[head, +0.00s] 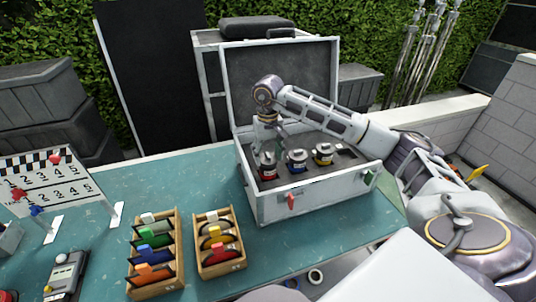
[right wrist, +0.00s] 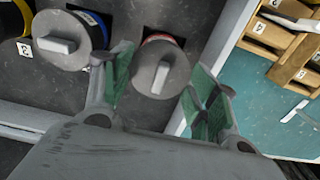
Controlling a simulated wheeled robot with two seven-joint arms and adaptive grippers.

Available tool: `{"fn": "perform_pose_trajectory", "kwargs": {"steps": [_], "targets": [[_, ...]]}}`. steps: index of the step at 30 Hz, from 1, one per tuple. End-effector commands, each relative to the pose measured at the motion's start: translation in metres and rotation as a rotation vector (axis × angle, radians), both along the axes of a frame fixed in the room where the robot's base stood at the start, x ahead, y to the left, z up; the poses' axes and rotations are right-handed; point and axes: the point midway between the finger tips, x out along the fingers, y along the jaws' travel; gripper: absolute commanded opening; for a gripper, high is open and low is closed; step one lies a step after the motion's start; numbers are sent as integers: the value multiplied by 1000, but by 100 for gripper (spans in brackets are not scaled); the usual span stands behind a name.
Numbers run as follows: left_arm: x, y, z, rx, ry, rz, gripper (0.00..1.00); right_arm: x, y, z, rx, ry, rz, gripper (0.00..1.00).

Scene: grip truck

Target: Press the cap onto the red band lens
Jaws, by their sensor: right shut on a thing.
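The red band lens (head: 268,171) stands in the left slot of the open case's dark insert. Part of its red band also shows in the right wrist view (right wrist: 161,38). A grey round cap (right wrist: 162,72) with a raised grip bar lies over it; I cannot tell if any gap remains between them. My right gripper (head: 268,148) points down over this lens, and its green-padded fingers (right wrist: 160,90) are shut on the cap from both sides. The fingers partly hide the lens in the head view. My left gripper is not in view.
A blue band lens (head: 297,162) and a yellow band lens (head: 323,155), both capped, stand close by in the white case (head: 315,203).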

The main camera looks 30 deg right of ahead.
Motion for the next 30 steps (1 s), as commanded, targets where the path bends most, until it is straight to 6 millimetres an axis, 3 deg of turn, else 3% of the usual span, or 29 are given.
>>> {"fn": "perform_pose_trajectory", "kwargs": {"steps": [30], "targets": [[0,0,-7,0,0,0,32,0,0,-6,0,0,0,44]]}}
